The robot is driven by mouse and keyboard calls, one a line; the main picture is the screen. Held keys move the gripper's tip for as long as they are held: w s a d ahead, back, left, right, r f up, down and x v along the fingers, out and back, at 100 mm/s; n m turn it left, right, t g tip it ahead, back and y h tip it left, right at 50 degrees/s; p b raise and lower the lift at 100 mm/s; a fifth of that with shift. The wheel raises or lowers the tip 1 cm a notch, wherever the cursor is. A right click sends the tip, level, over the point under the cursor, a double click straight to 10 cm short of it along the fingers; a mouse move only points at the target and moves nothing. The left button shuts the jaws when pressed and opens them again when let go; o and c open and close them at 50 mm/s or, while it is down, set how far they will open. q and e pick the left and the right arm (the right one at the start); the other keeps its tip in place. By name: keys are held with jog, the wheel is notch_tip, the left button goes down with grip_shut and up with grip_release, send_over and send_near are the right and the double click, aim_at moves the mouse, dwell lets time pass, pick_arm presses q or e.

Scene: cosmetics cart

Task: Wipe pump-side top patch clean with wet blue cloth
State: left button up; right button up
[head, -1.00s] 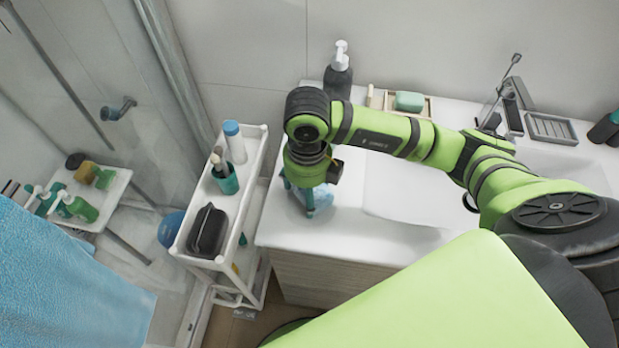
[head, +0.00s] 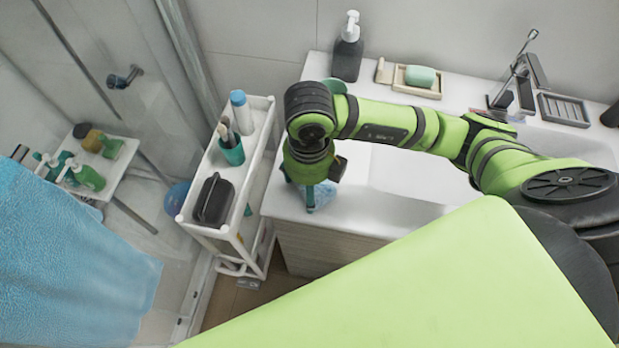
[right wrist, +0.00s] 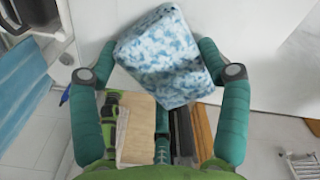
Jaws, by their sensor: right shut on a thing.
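My right gripper (head: 308,197) points down over the left front part of the white counter (head: 400,207). It is shut on a mottled blue-and-white cloth (head: 323,193), which also shows between the teal fingers in the right wrist view (right wrist: 165,58). The cloth is at the counter top near its front edge; I cannot tell exact contact. The dark pump bottle (head: 347,55) stands upright at the counter's back left, behind my right arm. My forearm and wrist cover part of the counter between bottle and cloth, and no dirty patch can be made out.
A white cart (head: 187,217) left of the counter holds a black case (head: 213,200), a teal cup (head: 231,150) with brushes and a blue-capped bottle (head: 242,112). A soap tray (head: 400,86) is at the back. A blue towel (head: 70,250) hangs at the left. The basin is right of the cloth.

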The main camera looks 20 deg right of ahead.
jog(key=shift+w+d+b, duration=0.35)
jog(key=shift+w+d, duration=0.3)
jog(key=shift+w, duration=0.15)
jog(key=shift+w+d+b, duration=0.3)
jog(key=shift+w+d, duration=0.3)
jog(key=shift+w, duration=0.2)
jog(key=shift+w+d+f+b, duration=0.15)
jog(key=shift+w+d+b, duration=0.75)
jog(key=shift+w, duration=0.3)
jog(key=shift+w+d, duration=0.35)
jog(key=shift+w, duration=0.1)
jog(key=shift+s+a, duration=0.65)
jog(key=shift+s, duration=0.2)
jog(key=shift+s+a, duration=0.6)
jog(key=shift+s, duration=0.25)
jog(key=shift+s+a, duration=0.7)
jog(key=shift+s, duration=0.2)
jog(key=shift+s+a, duration=0.65)
jog(key=shift+s, duration=0.2)
jog(key=shift+r+p, duration=2.6)
jog(key=shift+r, duration=1.1)
jog(key=shift+w, duration=0.1)
